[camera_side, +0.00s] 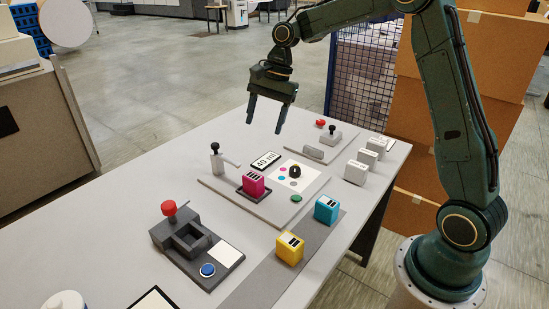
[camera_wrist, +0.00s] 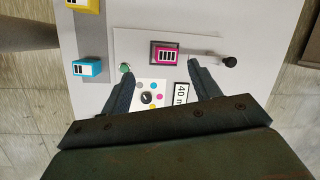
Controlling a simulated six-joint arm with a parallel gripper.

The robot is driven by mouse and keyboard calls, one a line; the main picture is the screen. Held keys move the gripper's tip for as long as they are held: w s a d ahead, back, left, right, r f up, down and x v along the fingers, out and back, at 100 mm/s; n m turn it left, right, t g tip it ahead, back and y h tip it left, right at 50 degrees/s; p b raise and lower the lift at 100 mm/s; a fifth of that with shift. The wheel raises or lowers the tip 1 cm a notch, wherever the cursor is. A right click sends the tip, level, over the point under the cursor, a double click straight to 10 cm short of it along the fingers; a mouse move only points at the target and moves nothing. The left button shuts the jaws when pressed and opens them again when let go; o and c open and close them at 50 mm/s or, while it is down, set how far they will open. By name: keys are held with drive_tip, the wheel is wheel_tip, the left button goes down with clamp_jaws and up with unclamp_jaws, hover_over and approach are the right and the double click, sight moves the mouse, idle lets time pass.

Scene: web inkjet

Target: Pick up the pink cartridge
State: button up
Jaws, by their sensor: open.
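The pink cartridge (camera_side: 253,183) stands upright in a dark holder on a light grey plate in the middle of the table. A white label with dark bars shows on it. In the wrist view the pink cartridge (camera_wrist: 167,54) lies ahead of the fingers, between their lines. My gripper (camera_side: 266,116) is open and empty, high above the table, behind the cartridge in the side view. Both fingers of my gripper (camera_wrist: 162,66) show in the wrist view, spread apart.
A cyan cartridge (camera_side: 326,209) and a yellow cartridge (camera_side: 289,247) stand on a grey strip. A lever post (camera_side: 216,160) stands left of the pink cartridge. A "40 ml" sign (camera_side: 265,160) and black knob (camera_side: 295,171) are behind it. A red-knobbed station (camera_side: 180,237) stands front left.

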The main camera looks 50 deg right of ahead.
sight(255, 175)
drive_tip(key=w+f+m, duration=0.1)
drive_tip(key=f, duration=0.4)
drive_tip(key=w+f+m, duration=0.1)
drive_tip(key=f, duration=0.4)
drive_tip(key=w+f+m+g+y, duration=0.1)
drive_tip(key=w+f, duration=0.1)
drive_tip(key=f, duration=0.3)
drive_tip(key=shift+d+m, duration=0.3)
drive_tip(key=shift+d, duration=0.1)
drive_tip(key=shift+a+f, duration=0.2)
drive_tip(key=shift+f, duration=0.35)
drive_tip(key=shift+x, duration=2.6)
drive_tip(key=shift+d, duration=0.1)
drive_tip(key=c, duration=0.9)
